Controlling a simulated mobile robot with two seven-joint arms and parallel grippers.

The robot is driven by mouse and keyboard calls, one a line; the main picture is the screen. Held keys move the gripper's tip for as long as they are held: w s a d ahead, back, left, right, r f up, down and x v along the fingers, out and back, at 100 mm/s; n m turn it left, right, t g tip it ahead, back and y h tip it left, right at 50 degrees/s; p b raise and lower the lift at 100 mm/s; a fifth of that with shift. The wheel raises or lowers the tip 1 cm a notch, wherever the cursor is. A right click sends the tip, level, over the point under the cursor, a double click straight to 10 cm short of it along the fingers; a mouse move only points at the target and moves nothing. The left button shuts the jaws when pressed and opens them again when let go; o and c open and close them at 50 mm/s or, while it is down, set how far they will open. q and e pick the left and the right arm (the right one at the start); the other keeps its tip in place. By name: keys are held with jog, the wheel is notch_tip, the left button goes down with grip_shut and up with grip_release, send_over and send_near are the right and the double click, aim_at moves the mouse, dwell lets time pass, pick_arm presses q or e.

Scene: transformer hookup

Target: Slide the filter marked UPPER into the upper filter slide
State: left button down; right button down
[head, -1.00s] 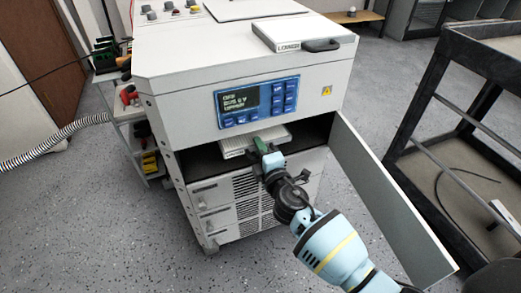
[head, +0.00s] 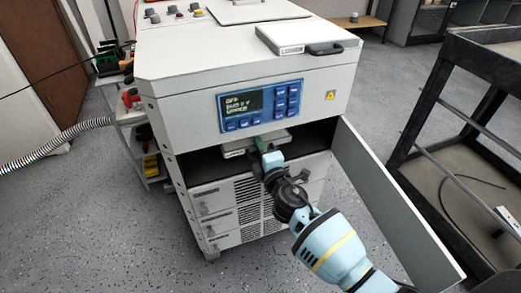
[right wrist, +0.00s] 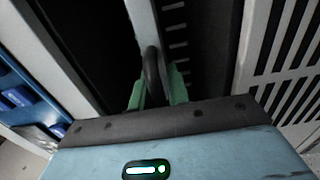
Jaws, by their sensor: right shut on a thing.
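My right gripper (head: 263,149) is shut on the dark handle of a pale, flat filter (head: 235,149). The filter sits partly inside the dark opening (head: 205,162) below the cabinet's control panel. In the right wrist view, the green fingers (right wrist: 156,88) close around the handle (right wrist: 153,72), with the filter's pale edge (right wrist: 145,22) running into the dark opening beyond. No marking shows on this filter, and its far end and the slide rails are hidden. A second filter (head: 300,36), with a label that seems to read LOWER, lies on the cabinet top. My left gripper is out of view.
The cabinet's door (head: 390,205) stands open at the right of the opening. A dark cart (head: 425,140) stands further right. A side shelf with tools (head: 140,120) and a ribbed hose (head: 45,145) are at the left. The floor in front is clear.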

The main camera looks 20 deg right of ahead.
jog(key=shift+w+b, duration=0.6)
jog(key=shift+w, duration=1.05)
jog(key=c, duration=1.3)
grip_release()
jog(key=shift+o, duration=0.2)
jog(key=shift+s, duration=0.15)
jog(key=shift+s+p, duration=0.85)
jog(key=shift+s, duration=1.55)
jog(key=shift+s, duration=0.45)
jog(key=s+p, duration=0.1)
jog(key=s, duration=0.6)
jog(key=shift+d, duration=0.2)
